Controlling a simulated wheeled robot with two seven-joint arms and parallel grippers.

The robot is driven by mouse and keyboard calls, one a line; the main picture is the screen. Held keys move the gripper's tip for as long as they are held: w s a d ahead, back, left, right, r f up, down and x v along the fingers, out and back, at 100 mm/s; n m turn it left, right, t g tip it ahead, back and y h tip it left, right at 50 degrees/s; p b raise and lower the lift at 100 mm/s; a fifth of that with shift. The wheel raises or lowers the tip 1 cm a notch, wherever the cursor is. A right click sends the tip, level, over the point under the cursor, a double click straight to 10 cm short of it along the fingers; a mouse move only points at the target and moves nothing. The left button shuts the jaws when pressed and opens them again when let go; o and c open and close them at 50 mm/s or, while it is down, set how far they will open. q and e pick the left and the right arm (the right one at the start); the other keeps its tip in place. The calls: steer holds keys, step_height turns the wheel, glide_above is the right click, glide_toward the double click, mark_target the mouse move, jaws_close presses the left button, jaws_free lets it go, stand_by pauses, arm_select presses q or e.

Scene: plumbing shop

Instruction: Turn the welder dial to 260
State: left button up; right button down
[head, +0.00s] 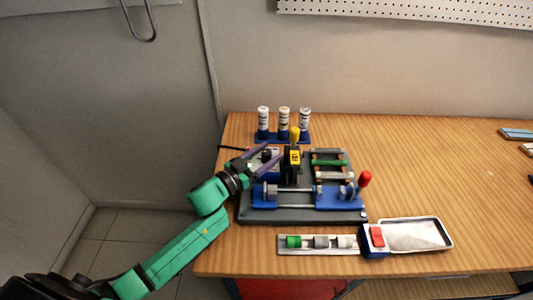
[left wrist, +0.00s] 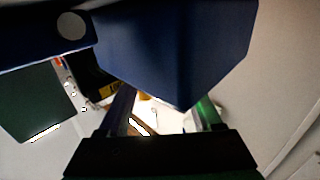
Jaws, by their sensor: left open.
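The welder (head: 310,213) is a dark grey bench machine with blue clamp blocks, standing on the wooden table. A black unit (head: 286,166) with a yellow label (head: 295,157) stands in its middle; I cannot make out a dial or its numbers. My left gripper (head: 271,151) is open, its two purplish fingers spread at the machine's back left, close to the black unit. In the left wrist view, the open fingers (left wrist: 166,108) point past a large dark blue block (left wrist: 170,45). A yellow-marked dark part (left wrist: 110,90) shows at the left there. My right gripper is out of view.
Several labelled white canisters (head: 284,118) stand in a blue rack behind the machine. A red-knobbed lever (head: 365,179) rises at its right. A strip with coloured fittings (head: 300,250) and a white-lined tray (head: 415,235) lie in front. The table's right side is mostly clear.

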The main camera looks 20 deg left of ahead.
arm_select(q)
jaws_close()
